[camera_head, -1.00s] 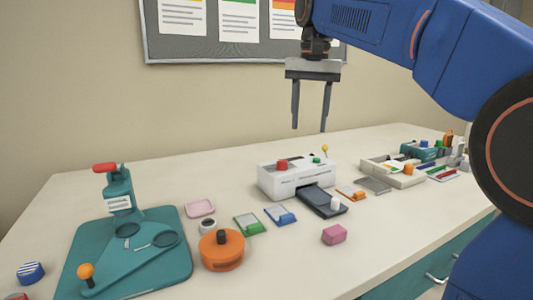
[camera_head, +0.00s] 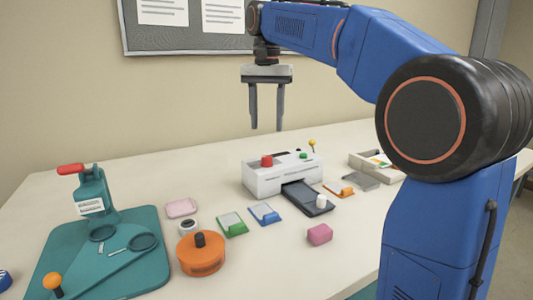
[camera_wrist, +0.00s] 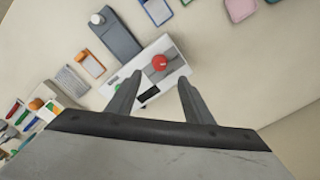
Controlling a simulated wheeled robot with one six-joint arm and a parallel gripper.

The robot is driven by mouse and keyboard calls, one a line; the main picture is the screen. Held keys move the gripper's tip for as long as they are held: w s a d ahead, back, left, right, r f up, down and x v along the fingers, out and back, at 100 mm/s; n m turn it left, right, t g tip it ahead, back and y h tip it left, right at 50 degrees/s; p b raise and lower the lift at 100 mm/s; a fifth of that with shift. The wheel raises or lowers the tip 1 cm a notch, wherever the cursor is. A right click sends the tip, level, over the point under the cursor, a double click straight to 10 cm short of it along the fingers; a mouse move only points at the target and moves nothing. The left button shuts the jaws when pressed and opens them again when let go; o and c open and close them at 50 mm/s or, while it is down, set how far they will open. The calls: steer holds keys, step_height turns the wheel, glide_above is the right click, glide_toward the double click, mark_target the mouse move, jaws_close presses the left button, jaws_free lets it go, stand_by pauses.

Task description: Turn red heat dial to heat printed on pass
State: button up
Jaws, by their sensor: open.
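The red heat dial (camera_head: 267,161) sits on top of the white laminator (camera_head: 262,181), near its left end. In the wrist view the red dial (camera_wrist: 160,62) shows just beyond the gap between my fingers. A green button (camera_head: 303,155) is on the laminator's right part. A dark tray (camera_head: 308,199) with a white knob extends from its front. The passes (camera_head: 232,223) lie flat in front in green, blue and orange frames; their print is too small to read. My gripper (camera_head: 266,130) is open and empty, pointing down above the laminator, apart from it.
A teal press (camera_head: 100,225) with a red handle stands at the left. An orange round container (camera_head: 201,254) and a pink block (camera_head: 319,234) stand in front of the laminator. A pale tray (camera_head: 368,162) is at the right. A notice board hangs behind.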

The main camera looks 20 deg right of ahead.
mark_target(267, 156)
step_height(267, 156, down, 10)
steer(key=shift+f, duration=0.1)
stand_by(0.4)
steer(key=c, duration=1)
